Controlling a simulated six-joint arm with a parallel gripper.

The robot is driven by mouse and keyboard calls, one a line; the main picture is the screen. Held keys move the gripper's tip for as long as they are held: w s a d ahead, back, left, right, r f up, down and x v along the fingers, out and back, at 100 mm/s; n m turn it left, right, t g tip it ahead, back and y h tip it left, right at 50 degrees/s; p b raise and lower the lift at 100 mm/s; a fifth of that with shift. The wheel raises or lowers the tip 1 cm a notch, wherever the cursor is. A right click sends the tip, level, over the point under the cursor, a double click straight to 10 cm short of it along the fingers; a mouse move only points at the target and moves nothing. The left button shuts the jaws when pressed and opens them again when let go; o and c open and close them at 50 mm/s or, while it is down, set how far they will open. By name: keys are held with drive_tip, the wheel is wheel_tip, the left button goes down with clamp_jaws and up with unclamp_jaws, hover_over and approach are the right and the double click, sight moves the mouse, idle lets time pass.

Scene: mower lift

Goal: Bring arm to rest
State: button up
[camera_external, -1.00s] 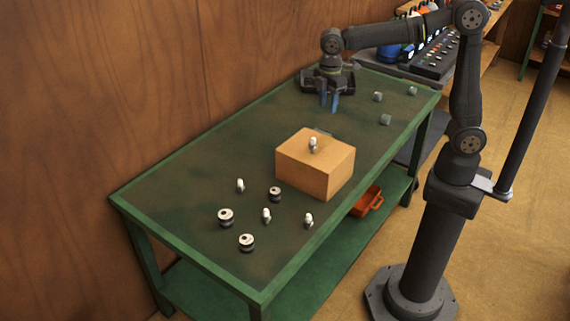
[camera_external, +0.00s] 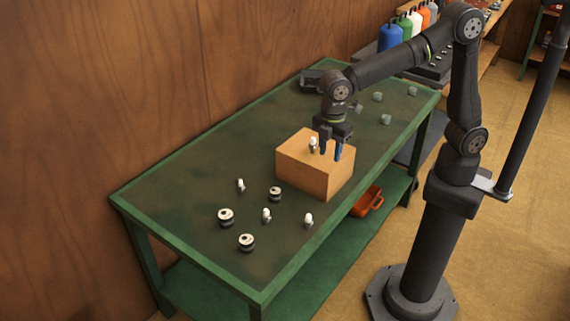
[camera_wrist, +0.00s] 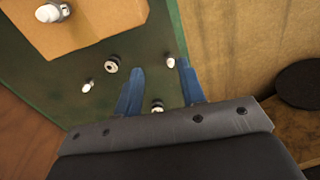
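My gripper (camera_external: 331,152) hangs with its blue fingers down at the tan box (camera_external: 314,171) on the green table, just right of a small white-topped part (camera_external: 312,143) standing on that box. The fingers are apart with nothing seen between them; in the wrist view they (camera_wrist: 160,80) point away from the camera, also apart. The box (camera_wrist: 90,18) and white-topped part (camera_wrist: 52,12) are at upper left there. I cannot tell how high the fingertips are above the box. The arm is bent and reaches out over the table.
Several white-topped parts (camera_external: 240,185) and round black-and-white parts (camera_external: 226,217) stand on the near half of the table (camera_external: 185,200). Small grey cubes (camera_external: 386,119) and a dark tray (camera_external: 313,80) are at the far end. An orange container (camera_external: 367,202) is on the lower shelf.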

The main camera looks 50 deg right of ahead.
wheel_tip(320, 180, down, 10)
drive_tip(key=shift+w+d+r, duration=0.15)
idle(0.3)
drive_tip(key=o, duration=0.3)
wheel_tip(320, 180, up, 7)
drive_tip(key=m, duration=0.2)
hover_over(308, 215)
drive_tip(key=f, duration=1.2)
drive_tip(key=shift+d+f, duration=0.1)
drive_tip(key=shift+d, duration=0.15)
drive_tip(key=shift+a+f, duration=0.15)
drive_tip(key=shift+f, duration=2.5)
drive_tip(key=c, duration=1.1)
